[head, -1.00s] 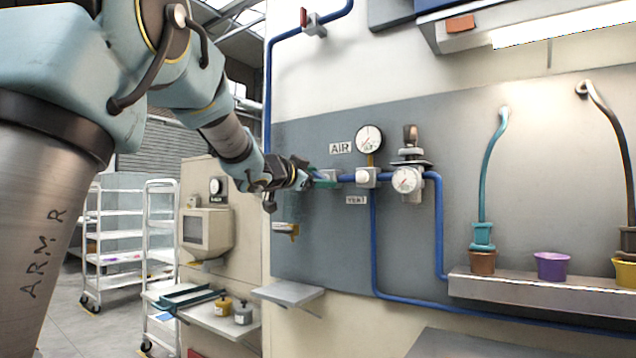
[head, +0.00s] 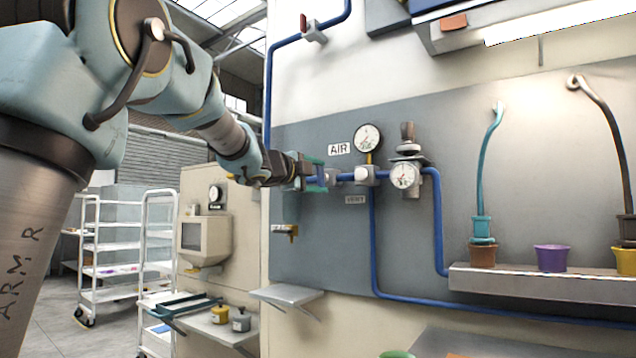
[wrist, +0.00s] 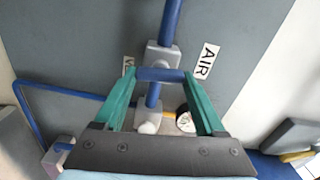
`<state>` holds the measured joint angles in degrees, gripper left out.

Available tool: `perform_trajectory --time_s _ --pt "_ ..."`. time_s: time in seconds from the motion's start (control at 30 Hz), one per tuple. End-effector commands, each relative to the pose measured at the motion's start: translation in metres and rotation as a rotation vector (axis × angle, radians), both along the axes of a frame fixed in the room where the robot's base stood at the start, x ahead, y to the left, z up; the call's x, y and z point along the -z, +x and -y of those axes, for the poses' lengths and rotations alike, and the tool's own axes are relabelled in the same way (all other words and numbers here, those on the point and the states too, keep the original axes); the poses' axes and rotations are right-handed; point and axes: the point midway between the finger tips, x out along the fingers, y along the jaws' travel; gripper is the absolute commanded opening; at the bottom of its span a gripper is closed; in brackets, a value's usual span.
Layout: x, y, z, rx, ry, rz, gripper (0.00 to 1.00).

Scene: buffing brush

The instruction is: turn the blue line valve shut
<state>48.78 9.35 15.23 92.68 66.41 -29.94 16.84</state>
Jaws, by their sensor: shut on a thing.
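The blue line valve has a grey block body (head: 331,177) on the blue pipe, left of the pressure gauge, in the head view. In the wrist view its body (wrist: 163,57) sits on the pipe, and its blue handle (wrist: 160,75) lies crosswise to the pipe. My gripper (wrist: 162,76) has its green fingers at the two ends of this handle and is shut on it. In the head view my gripper (head: 317,174) is at the valve, one finger above the other. The handle is mostly hidden there by the fingers.
A round gauge (head: 367,138) and a regulator (head: 405,175) stand close right of the valve. An AIR label (head: 339,149) is above it. A small brass tap (head: 287,230) and a shelf (head: 287,294) are below my wrist. A ledge with pots (head: 540,284) is at right.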

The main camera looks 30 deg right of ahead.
Motion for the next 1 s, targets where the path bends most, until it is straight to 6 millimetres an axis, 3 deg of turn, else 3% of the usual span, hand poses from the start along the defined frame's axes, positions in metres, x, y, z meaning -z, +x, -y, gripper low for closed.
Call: perform_trajectory --time_s 0.3,0.83,0.87,1.0 --pt "0.0025 0.0010 -0.0007 -0.002 0.059 0.102 0.17" --pt "0.0020 0.0009 -0.0005 -0.002 0.072 0.123 0.17" --pt "0.0020 0.0009 -0.0005 -0.002 0.072 0.123 0.74" --pt "0.0017 0.0007 -0.0004 -0.002 0.070 0.122 0.89"
